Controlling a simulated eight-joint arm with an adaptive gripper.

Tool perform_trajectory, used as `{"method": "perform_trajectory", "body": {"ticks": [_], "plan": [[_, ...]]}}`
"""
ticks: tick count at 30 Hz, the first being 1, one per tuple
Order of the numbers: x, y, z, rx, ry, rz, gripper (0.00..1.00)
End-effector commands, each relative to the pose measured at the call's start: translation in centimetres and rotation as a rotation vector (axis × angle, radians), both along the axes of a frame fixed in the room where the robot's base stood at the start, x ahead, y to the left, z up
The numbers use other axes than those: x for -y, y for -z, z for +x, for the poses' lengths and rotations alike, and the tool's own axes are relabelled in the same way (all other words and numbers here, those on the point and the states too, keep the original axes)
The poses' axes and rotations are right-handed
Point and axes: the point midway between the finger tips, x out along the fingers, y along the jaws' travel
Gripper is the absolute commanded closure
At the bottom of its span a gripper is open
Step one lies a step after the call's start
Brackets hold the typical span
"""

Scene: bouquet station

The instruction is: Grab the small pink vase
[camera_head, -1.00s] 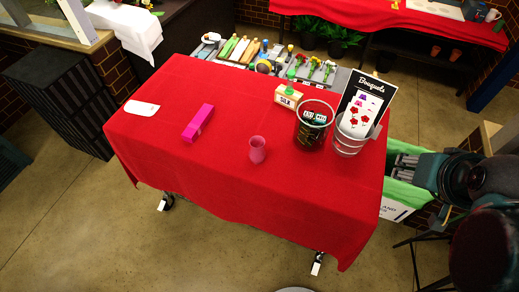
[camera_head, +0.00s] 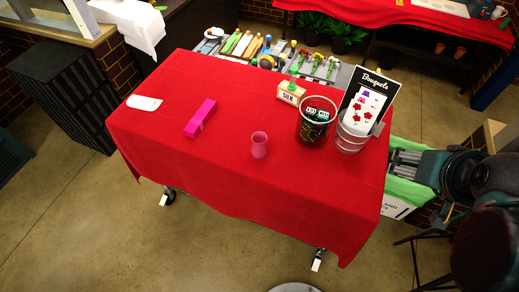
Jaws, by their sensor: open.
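The small pink vase (camera_head: 259,146) stands upright on the red-covered table (camera_head: 230,185), a little right of the middle. Its wide mouth faces up and nothing touches it. My gripper (camera_head: 405,164) is at the right, beyond the table's right edge and well apart from the vase. It is open, its grey fingers pointing left over a green-lined box (camera_head: 402,192). I see nothing between the fingers.
The table front is clear.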

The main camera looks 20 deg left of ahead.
Motion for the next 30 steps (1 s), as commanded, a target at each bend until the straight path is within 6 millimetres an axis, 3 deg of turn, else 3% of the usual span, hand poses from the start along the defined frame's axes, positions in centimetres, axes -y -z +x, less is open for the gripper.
{"method": "perform_trajectory", "body": {"ticks": [5,17,30], "plan": [[0.0,-0.7,0.0,0.0,0.0,0.0,0.4],[0.0,-4.9,0.0,0.0,0.0,0.0,0.4],[-3.0,-6.3,2.0,-0.057,-0.111,-0.029,0.4]]}}
